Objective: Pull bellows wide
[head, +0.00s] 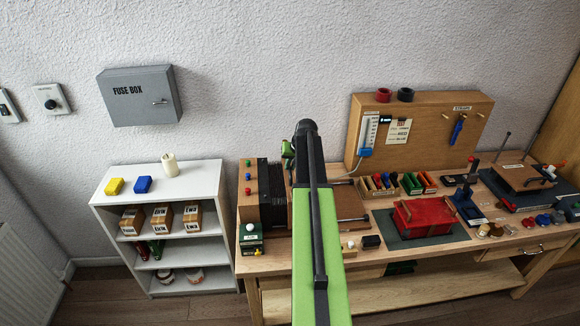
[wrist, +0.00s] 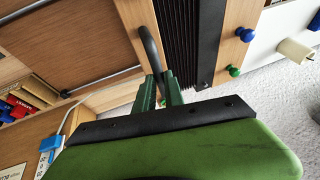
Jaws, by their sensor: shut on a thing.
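The black pleated bellows (head: 271,193) stand at the left end of the workbench, against a wooden block with coloured knobs (head: 248,178). In the wrist view the bellows (wrist: 186,35) show as dark folds between wooden parts. In the head view my gripper (head: 288,150) is small and partly behind my green arm, which also hides the handle and part of the bellows' right side.
The workbench (head: 420,262) holds a wooden panel (head: 350,203) right of my arm, a red box (head: 424,216), coloured trays (head: 419,183) and an upright tool board (head: 425,120). A white shelf (head: 205,175) stands to the left. A grey fuse box (head: 140,97) hangs on the wall.

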